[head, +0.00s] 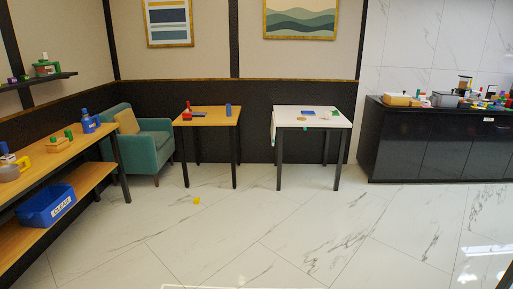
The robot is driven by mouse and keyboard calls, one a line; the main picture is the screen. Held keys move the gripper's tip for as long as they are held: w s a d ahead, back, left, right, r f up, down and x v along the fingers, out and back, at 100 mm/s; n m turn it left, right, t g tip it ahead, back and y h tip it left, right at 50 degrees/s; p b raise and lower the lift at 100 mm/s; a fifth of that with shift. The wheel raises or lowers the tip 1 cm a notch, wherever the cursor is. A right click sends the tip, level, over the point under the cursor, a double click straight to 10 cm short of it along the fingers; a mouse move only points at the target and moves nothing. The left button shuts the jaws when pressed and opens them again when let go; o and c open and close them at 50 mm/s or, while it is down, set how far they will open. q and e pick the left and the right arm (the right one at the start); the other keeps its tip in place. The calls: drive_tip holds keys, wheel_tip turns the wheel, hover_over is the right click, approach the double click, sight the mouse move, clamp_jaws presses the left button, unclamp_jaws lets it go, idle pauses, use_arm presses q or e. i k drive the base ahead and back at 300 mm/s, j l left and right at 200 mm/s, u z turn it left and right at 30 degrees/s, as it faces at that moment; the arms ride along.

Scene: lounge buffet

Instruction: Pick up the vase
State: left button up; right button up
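No object here is plainly a vase at this distance. A small upright blue cylinder (228,109) stands on the right side of the wooden table (208,117) at the back. A blue jug-like object (88,122) stands at the far end of the wooden shelf unit on the left. I cannot tell whether either one is the vase. Neither of my grippers is in view.
A teal armchair (143,151) stands in the back left corner. A white table (312,117) holds small items. A black cabinet (415,142) on the right is crowded. A blue bin (47,205) sits on the lower shelf. A small yellow object (196,201) lies on the otherwise open floor.

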sight(229, 106)
drive_tip(key=i, duration=1.9)
drive_tip(key=i+u, duration=0.1)
drive_tip(key=i, duration=0.5)
drive_tip(key=i+l+u, duration=0.1)
drive_tip(key=i, duration=0.55)
drive_tip(key=i+l+u, duration=0.1)
drive_tip(key=i, duration=0.5)
drive_tip(key=i+l+u, duration=0.2)
drive_tip(key=i, duration=0.25)
